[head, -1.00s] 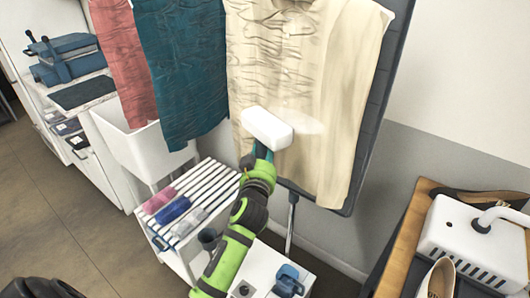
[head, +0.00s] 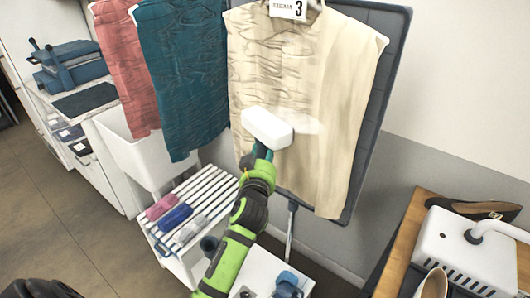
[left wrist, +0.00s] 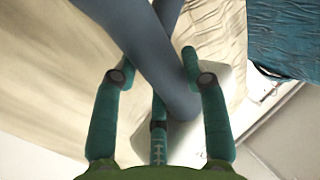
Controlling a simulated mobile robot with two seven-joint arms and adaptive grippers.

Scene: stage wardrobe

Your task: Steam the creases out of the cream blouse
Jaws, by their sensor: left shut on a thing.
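The cream blouse (head: 335,75) hangs in front of a dark upright board in the head view. Its left part shows many creases; its right part looks smoother. A tag with a 3 (head: 288,8) is at its top. My left gripper (head: 262,154) is shut on the steamer, whose white head (head: 268,127) is at the lower left of the blouse. A pale patch shows beside the head. I cannot tell whether it touches the cloth. In the left wrist view, the fingers (left wrist: 160,72) are around the blue-grey handle (left wrist: 165,65), with the white head partly hidden behind.
A teal garment (head: 185,75) and a pink one (head: 128,70) hang left of the blouse. A slatted rack (head: 215,187) with small coloured items stands below. At right, a wooden table (head: 408,235) holds a white steamer base (head: 465,250) and shoes.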

